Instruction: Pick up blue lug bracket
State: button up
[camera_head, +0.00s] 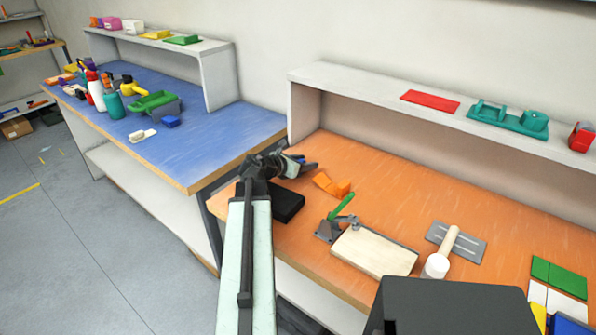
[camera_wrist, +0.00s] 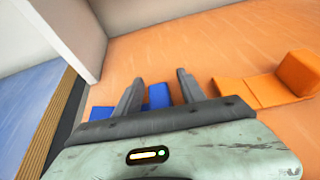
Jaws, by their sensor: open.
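The blue lug bracket (camera_wrist: 158,96) lies on the orange tabletop (camera_wrist: 185,45) in the wrist view. Part of it shows between my fingers, and another blue part shows left of the left finger. The rest is hidden behind my fingers and gripper body. My gripper (camera_wrist: 159,82) is open, with its two fingers apart over the bracket; I cannot tell whether they touch it. In the head view my gripper (camera_head: 310,166) is low over the left part of the orange bench, and only a little blue shows beside it.
An orange bracket (camera_wrist: 268,86) lies close on the right. In the head view, a black block (camera_head: 287,206), a green-handled clamp (camera_head: 340,208) and a wooden board (camera_head: 375,252) are nearby. A grey shelf (camera_head: 375,87) stands behind; its side panel (camera_wrist: 75,35) is at left.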

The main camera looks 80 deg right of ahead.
jog(key=shift+a, duration=0.1)
grip_shut()
jog(key=shift+r, duration=0.15)
notch_tip(320, 180, up, 10)
jog(key=p, duration=1)
